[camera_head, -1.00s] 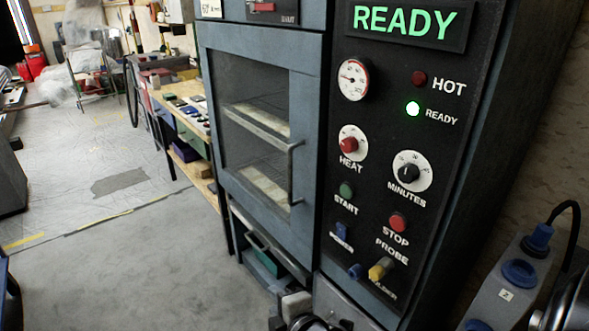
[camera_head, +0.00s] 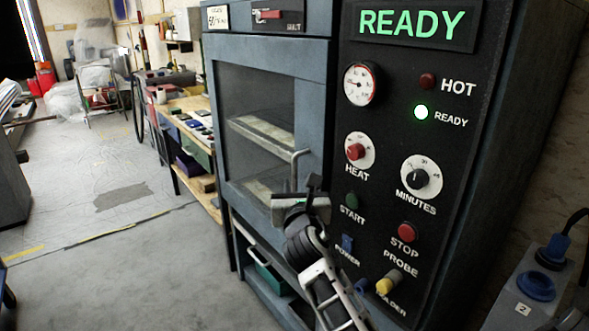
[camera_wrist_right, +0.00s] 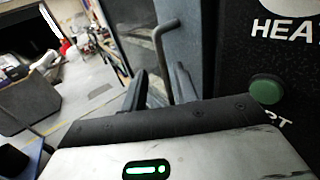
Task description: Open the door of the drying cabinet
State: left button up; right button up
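The drying cabinet (camera_head: 270,48) stands in the middle, its grey-blue framed glass door (camera_head: 262,100) shut. The door handle (camera_head: 294,168) is a vertical metal bar on the door's right side; its lower part is hidden behind my right gripper in the head view. My right gripper (camera_head: 302,188) is up at the handle's lower part. In the right wrist view, its two dark fingers (camera_wrist_right: 160,88) are apart, and the handle (camera_wrist_right: 163,62) shows between them in the picture; I cannot tell whether they touch it. My left gripper is in neither view.
The control panel (camera_head: 385,140) with knobs and buttons is right of the door, close to my right arm. A blue-socketed box (camera_head: 535,290) is at lower right. A workbench (camera_head: 190,125) stands behind left. The floor (camera_head: 130,270) left of the cabinet is clear.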

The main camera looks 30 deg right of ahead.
aim_at(295, 170)
jog(key=x, duration=0.9)
jog(key=shift+f, duration=0.1)
grip_shut()
